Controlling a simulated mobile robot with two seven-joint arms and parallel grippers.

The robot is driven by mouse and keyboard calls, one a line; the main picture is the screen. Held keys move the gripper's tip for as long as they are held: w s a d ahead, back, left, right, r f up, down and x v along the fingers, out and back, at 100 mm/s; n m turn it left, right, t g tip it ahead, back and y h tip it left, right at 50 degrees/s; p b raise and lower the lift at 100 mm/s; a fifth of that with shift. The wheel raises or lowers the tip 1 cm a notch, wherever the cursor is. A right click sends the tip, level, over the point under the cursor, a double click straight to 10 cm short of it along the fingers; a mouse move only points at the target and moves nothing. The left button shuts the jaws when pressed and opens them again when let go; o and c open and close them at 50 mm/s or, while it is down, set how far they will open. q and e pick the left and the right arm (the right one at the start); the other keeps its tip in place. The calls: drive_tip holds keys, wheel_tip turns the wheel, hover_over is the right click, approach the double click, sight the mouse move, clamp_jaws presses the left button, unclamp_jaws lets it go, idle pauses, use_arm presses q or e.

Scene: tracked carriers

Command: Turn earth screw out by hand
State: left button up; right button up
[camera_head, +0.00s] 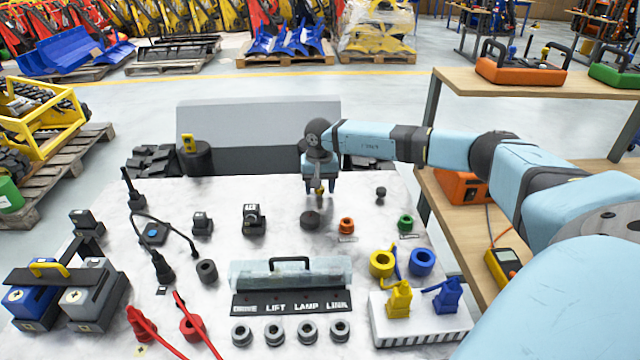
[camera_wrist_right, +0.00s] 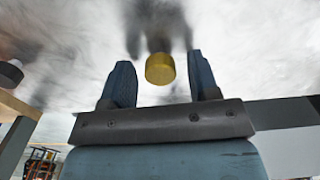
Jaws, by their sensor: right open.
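A small brass-yellow knob (camera_head: 319,191), which looks like the earth screw, stands on the pale work surface under my right gripper. In the right wrist view the yellow round head (camera_wrist_right: 160,69) shows between the two fingers, with a gap on each side. My right gripper (camera_head: 320,187) points down over it, and it also shows in the right wrist view (camera_wrist_right: 160,82). Its fingers are open and empty. The thread and the foot of the screw are hidden. My left gripper is not in view.
A dark round knob (camera_head: 310,219) and an orange ring (camera_head: 346,226) sit near the right gripper. A clear cover with a handle (camera_head: 290,272) lies in front. Black plugs (camera_head: 202,224) stand to the left. A wooden bench (camera_head: 455,235) stands to the right.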

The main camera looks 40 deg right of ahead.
drive_tip(key=m+p, duration=0.2)
drive_tip(key=m, duration=0.3)
drive_tip(key=shift+r, duration=0.2)
drive_tip(key=m+p, duration=0.1)
drive_tip(key=m, duration=0.2)
drive_tip(key=shift+m, duration=0.4)
drive_tip(key=shift+f+m+p, duration=0.1)
drive_tip(key=shift+m+p, duration=0.25)
drive_tip(key=shift+m, duration=0.35)
drive_tip(key=m+p, duration=0.1)
drive_tip(key=m, duration=0.2)
drive_tip(key=m+p, duration=0.2)
drive_tip(key=m, duration=0.1)
drive_tip(key=shift+r+m, duration=0.2)
drive_tip(key=shift+m, duration=0.2)
drive_tip(key=m+p, duration=0.1)
drive_tip(key=m, duration=0.1)
drive_tip(key=shift+f+m, duration=0.1)
drive_tip(key=shift+m, duration=0.2)
drive_tip(key=shift+f, duration=0.1)
